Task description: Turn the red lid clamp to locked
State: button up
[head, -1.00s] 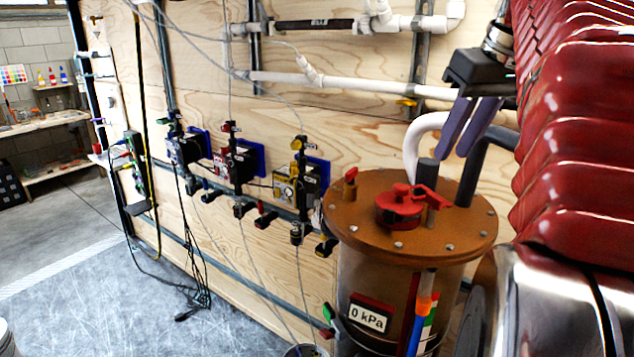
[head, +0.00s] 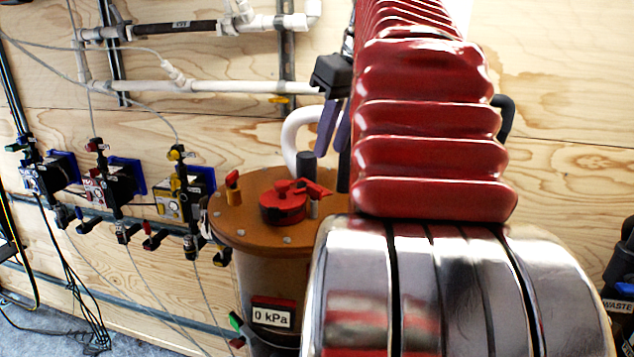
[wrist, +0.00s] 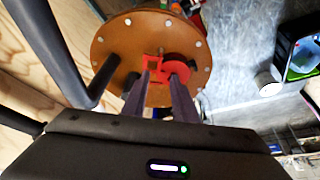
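The red lid clamp (head: 285,201) sits on top of the orange-brown round lid (head: 232,214) of a tank, with a short red handle (head: 316,189) pointing right in the head view. My gripper (head: 331,148) is above and a little right of the clamp, pointing down, with a gap to it. In the wrist view, the two dark purple fingers of my gripper (wrist: 164,82) are apart with nothing between them, and the red clamp (wrist: 178,66) lies beyond their tips. My arm hides the lid's right part in the head view.
A dark post (head: 307,162) rises beside the clamp, and a white curved pipe (head: 290,135) stands behind the lid. A small red-orange valve (head: 233,185) is at the lid's left. A "0 kPa" display (head: 271,317) is on the tank. Valve units (head: 185,195) line the plywood wall.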

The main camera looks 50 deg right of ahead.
aim_at(316, 188)
jog(key=x, duration=1.1)
jog(key=shift+c, duration=0.5)
grip_shut()
dwell(0.7)
jog(key=shift+d+r, duration=0.1)
